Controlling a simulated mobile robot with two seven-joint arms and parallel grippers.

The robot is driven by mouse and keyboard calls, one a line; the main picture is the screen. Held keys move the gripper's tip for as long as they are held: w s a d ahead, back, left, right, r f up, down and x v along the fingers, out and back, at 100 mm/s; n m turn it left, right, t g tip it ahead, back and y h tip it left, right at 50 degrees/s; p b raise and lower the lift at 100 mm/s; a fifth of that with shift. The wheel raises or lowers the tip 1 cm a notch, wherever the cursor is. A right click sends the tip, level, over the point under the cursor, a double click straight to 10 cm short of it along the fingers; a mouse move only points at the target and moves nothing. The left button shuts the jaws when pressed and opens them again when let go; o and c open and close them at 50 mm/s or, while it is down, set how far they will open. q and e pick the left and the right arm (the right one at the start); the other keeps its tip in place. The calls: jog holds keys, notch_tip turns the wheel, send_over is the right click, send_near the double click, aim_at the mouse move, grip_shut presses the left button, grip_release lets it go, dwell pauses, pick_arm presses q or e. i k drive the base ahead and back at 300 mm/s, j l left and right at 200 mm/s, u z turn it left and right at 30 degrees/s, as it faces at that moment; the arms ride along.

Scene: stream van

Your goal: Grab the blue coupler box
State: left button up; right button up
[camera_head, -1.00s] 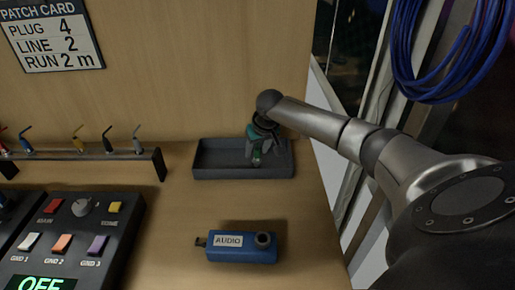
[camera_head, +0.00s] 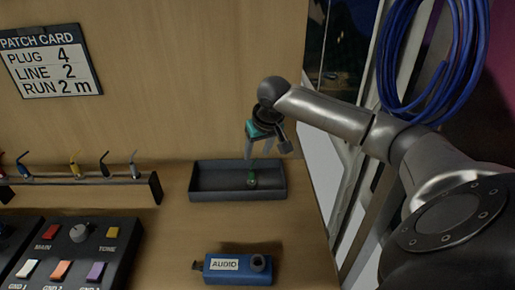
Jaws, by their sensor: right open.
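The blue coupler box (camera_head: 237,269) lies on the wooden bench near the bottom middle, with a white AUDIO label, a dark round socket on its right and a small plug end on its left. My right gripper (camera_head: 263,158) is open above the dark tray, up and behind the coupler box and apart from it. Nothing shows between its fingers. My left gripper is not in view.
The dark tray (camera_head: 206,192) holds a small green item (camera_head: 252,179). A rack with several coloured plugs (camera_head: 88,180) stands left, behind a control panel (camera_head: 98,236). Blue cable (camera_head: 462,60) hangs at right. The bench around the coupler box is clear.

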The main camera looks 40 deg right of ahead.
aim_at(218, 269)
jog(key=z, duration=1.2)
